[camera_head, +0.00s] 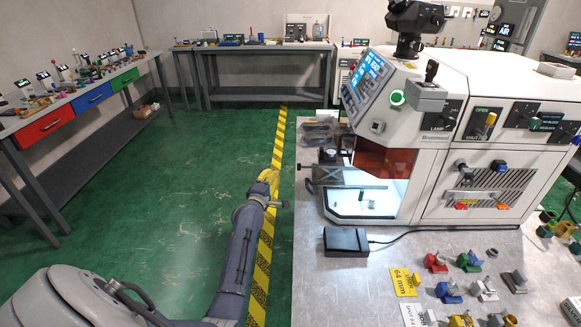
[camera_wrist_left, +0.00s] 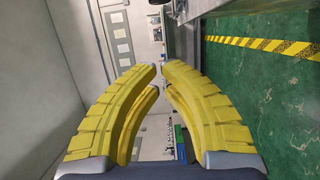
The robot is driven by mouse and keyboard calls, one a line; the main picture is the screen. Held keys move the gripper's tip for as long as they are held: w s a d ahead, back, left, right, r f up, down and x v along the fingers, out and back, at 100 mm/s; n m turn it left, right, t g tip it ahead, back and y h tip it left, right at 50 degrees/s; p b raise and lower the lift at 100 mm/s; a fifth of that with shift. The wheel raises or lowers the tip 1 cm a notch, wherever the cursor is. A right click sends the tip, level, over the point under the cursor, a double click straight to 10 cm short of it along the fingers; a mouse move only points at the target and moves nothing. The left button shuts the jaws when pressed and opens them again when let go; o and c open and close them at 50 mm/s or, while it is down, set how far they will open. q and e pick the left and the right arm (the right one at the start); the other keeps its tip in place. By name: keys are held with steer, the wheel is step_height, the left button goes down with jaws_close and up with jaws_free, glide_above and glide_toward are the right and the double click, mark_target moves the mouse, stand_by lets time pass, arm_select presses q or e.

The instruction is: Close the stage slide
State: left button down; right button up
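The white machine (camera_head: 441,128) stands on the grey bench in the head view. Its lit chamber (camera_head: 350,205) sits below a red-tinted window (camera_head: 385,160). A grey bar-like plate with a knob (camera_head: 342,177) sticks out at the chamber's left side; it looks like the stage slide, but how far out it is cannot be judged. My left gripper (camera_head: 269,178) has yellow fingers and hangs left of the bench edge, apart from the plate. In the left wrist view its curved fingertips (camera_wrist_left: 159,68) nearly meet, with a narrow gap and nothing between them. My right gripper is not in view.
A black box (camera_head: 346,241) with a cable lies in front of the machine. Several coloured parts (camera_head: 448,291) and a yellow card (camera_head: 404,282) lie at the bench's front right. Green floor with a yellow-black stripe (camera_head: 262,270) is free left of the bench.

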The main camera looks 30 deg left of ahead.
arm_select(q)
steer(key=w+d, duration=0.1)
steer(key=w, duration=0.8)
steer(key=shift+w+d, duration=0.15)
steer(key=shift+d, duration=0.1)
